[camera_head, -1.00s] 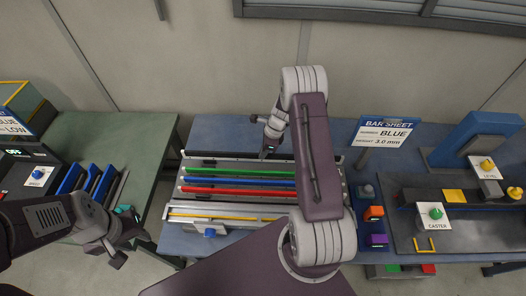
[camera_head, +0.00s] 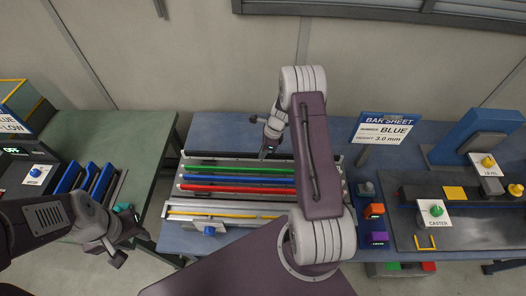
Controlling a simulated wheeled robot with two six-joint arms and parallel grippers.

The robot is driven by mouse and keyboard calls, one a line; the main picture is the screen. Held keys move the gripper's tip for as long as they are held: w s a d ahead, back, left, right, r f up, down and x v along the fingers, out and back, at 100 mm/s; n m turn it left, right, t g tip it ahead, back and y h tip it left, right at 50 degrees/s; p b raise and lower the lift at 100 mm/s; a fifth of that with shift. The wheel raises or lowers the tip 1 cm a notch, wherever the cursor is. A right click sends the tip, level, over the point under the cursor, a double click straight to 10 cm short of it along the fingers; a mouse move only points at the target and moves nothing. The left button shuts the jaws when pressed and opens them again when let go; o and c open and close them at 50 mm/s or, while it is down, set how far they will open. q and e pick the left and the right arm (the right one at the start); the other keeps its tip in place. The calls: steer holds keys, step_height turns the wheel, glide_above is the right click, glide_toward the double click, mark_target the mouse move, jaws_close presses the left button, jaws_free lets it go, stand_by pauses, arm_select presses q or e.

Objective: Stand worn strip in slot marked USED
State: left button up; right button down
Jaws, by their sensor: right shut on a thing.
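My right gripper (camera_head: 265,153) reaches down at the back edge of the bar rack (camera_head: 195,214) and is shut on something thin. It seems to be the dark strip (camera_head: 215,154) lying along the back of the rack, but the contact is too small to make out. My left gripper (camera_head: 128,247) is empty, with its fingers apart, in front of the green table at the left. Blue upright slots (camera_head: 88,178) stand on that table. I cannot read a USED mark on any slot.
Green (camera_head: 225,170), blue (camera_head: 225,179) and red (camera_head: 225,188) bars lie in the rack, with a yellow bar (camera_head: 225,213) in front. A sign (camera_head: 388,130) reads BAR SHEET, BLUE, 3.0 mm. A grey fixture (camera_head: 465,225) stands at the right. A gap separates the two tables.

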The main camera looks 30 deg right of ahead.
steer(key=shift+f+b, duration=0.75)
steer(key=shift+f, duration=0.25)
stand_by(0.4)
steer(key=shift+f+b, duration=0.85)
steer(key=shift+f, duration=0.25)
steer(key=c, duration=1.4)
jaws_free()
steer(key=shift+r, duration=0.1)
steer(key=b+v, duration=0.1)
steer(key=v, duration=0.8)
steer(key=shift+s, duration=0.1)
